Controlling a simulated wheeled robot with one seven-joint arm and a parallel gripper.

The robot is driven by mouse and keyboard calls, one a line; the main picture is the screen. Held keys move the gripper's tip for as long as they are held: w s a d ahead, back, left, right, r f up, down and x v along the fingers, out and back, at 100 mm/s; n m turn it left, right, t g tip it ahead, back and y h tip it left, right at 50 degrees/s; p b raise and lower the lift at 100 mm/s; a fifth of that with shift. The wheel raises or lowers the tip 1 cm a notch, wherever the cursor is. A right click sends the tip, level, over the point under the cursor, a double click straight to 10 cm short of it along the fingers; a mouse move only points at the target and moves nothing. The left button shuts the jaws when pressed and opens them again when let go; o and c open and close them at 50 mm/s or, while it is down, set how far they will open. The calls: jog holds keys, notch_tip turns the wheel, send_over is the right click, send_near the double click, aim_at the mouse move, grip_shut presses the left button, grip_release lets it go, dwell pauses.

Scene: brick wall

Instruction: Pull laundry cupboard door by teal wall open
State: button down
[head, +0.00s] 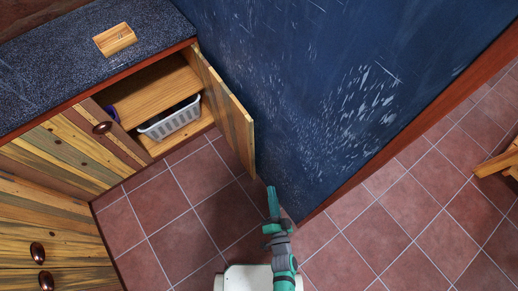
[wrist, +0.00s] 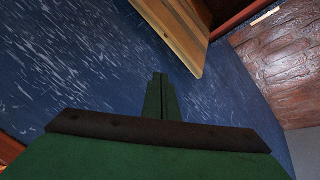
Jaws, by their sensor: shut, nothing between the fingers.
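The wooden cupboard door (head: 224,104) by the dark teal-blue wall (head: 310,90) stands wide open in the head view, swung out from the cabinet close to that wall. Its striped edge also shows in the wrist view (wrist: 178,32). The open cupboard (head: 158,90) shows a wooden shelf and a light grey basket (head: 171,119) on its floor. My gripper (head: 272,190) is shut and empty. It is near the wall, just beyond the door's free lower corner, and appears apart from it. The gripper's green fingers show in the wrist view (wrist: 158,80).
A dark speckled countertop (head: 60,60) with a wooden block (head: 115,39) lies over the cabinet. A closed door with a brown knob (head: 102,128) and drawers (head: 50,235) are at left. The tiled floor (head: 170,215) is clear. A wooden furniture piece (head: 497,163) is at far right.

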jog(key=w+a+f+m+y, duration=0.1)
jog(key=w+a+f+m, duration=0.1)
jog(key=w, duration=0.9)
jog(key=w+a+f+m+y, duration=0.1)
jog(key=w+a+f+m, duration=0.2)
jog(key=w, duration=0.8)
notch_tip(320, 180, down, 2)
jog(key=shift+w+f+m, duration=0.1)
jog(key=shift+w+m, duration=0.15)
jog(key=shift+m, duration=0.45)
